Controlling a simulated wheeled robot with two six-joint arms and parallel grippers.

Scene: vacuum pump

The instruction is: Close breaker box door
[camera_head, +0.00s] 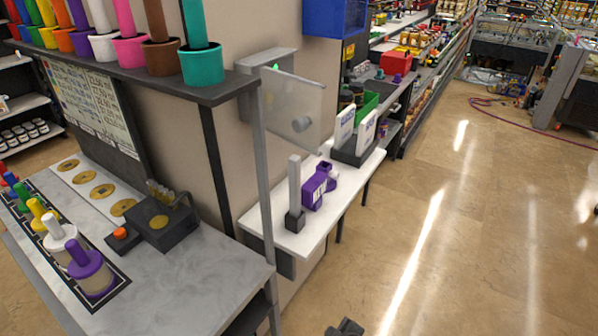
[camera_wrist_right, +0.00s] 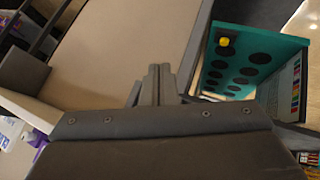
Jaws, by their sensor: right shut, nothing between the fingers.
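The breaker box (camera_head: 246,68) is a grey box on the beige wall, in the upper middle of the head view. Its see-through door (camera_head: 290,102) stands open, swung out from the box. A round grey knob (camera_head: 301,124) sits on the door. My right gripper (camera_head: 345,328) shows only in part at the bottom edge of the head view, well below the door and apart from it. In the right wrist view its fingers (camera_wrist_right: 157,78) are together and empty. The breaker box does not clearly show there. My left gripper is in no view.
A white shelf (camera_head: 275,236) below the box holds a purple device (camera_head: 316,187) and a grey upright post (camera_head: 294,190). A grey workbench (camera_head: 190,275) stands at left. Open tiled floor (camera_head: 470,230) lies at right. The wrist view shows a teal panel (camera_wrist_right: 293,52).

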